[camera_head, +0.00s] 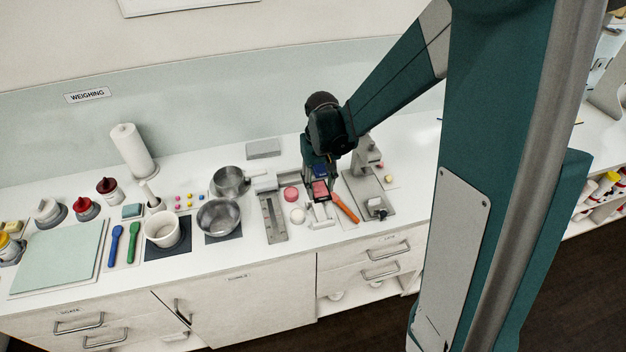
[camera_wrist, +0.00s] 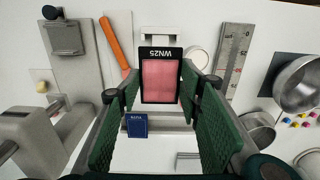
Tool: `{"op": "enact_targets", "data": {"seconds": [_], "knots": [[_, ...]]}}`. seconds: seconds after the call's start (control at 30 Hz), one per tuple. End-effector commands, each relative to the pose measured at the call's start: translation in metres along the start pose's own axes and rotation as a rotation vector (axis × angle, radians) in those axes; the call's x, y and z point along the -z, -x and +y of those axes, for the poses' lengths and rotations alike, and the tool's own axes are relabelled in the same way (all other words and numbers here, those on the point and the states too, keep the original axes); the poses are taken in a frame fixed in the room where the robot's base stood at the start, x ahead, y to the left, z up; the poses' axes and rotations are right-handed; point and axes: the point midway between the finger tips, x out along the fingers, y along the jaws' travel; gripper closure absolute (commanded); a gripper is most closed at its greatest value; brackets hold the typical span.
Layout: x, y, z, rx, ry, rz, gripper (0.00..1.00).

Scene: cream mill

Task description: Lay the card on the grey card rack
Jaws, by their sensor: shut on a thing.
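The card looks like a pink panel (camera_wrist: 161,80) with a black border and lettering, upside down in the wrist view. It also shows as a small pink-red patch (camera_head: 320,187) below my gripper (camera_head: 320,182) in the head view. My gripper (camera_wrist: 158,88) has its green fingers either side of the card and is shut on it; the exact contact is hard to see. What seems to be the grey card rack (camera_wrist: 170,122) is a pale ledge beyond the card, between the fingers and partly hidden. A small blue labelled piece (camera_wrist: 137,125) shows at this ledge.
An orange-handled tool (camera_head: 345,207) lies to the right in the head view, beside a grey stand (camera_head: 364,180). A pink round pot (camera_head: 291,194), a white round pot (camera_head: 298,215) and a ruled grey plate (camera_head: 272,218) are to the left. Metal bowls (camera_head: 220,217) stand farther left.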

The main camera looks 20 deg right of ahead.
Motion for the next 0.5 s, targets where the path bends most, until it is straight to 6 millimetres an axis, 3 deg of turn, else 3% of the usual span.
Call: {"op": "enact_targets", "data": {"seconds": [0.27, 0.5], "knots": [[0.041, 0.002, -0.005, 0.001, -0.001, 0.000, 0.74], [0.099, 0.004, -0.012, 0.002, -0.002, 0.000, 0.74]]}}
